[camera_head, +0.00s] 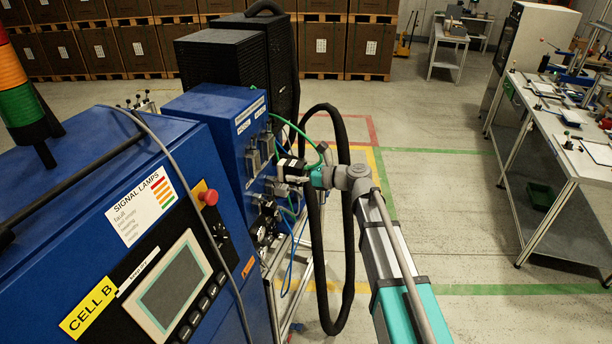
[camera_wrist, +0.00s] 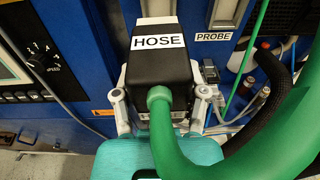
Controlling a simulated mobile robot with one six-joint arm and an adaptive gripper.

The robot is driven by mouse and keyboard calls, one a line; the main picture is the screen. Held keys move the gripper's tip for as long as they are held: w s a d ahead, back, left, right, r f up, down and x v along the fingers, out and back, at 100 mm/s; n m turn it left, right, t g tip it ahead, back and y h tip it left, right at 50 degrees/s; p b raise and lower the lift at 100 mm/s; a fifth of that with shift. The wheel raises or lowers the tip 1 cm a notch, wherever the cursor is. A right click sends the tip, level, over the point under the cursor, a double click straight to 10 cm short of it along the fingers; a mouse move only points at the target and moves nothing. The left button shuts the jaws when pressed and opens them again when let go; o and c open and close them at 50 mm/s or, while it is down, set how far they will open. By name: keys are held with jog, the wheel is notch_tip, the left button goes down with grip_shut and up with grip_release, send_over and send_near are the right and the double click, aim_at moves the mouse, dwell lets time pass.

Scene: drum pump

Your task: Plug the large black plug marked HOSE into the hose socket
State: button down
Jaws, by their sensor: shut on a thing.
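The large black plug marked HOSE (camera_wrist: 160,76) fills the middle of the wrist view, its white label upright. A thick green hose (camera_wrist: 222,150) leaves its near end and curves to the lower right. My gripper (camera_wrist: 160,98) is shut on the plug, with one grey finger on each side. In the head view my gripper (camera_head: 297,178) is at the side panel of the blue cabinet (camera_head: 238,140). The hose socket is not visible behind the plug in the wrist view, so I cannot tell whether the plug touches or enters it.
A PROBE label (camera_wrist: 213,36) is on the blue panel right of the plug, with cables and a black sleeved hose (camera_wrist: 262,112) nearby. A black hose loop (camera_head: 341,250) hangs beside my arm. Open floor lies between the cabinet and the workbench (camera_head: 570,150) at right.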

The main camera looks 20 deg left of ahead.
aim_at(284, 171)
jog(key=shift+w+a, duration=0.15)
jog(key=shift+a, duration=1.65)
jog(key=shift+w+a, duration=0.15)
jog(key=shift+a, duration=1.2)
jog(key=shift+w+a, duration=0.1)
jog(key=shift+a, duration=1.25)
dwell(3.1)
jog(key=shift+c, duration=0.3)
grip_release()
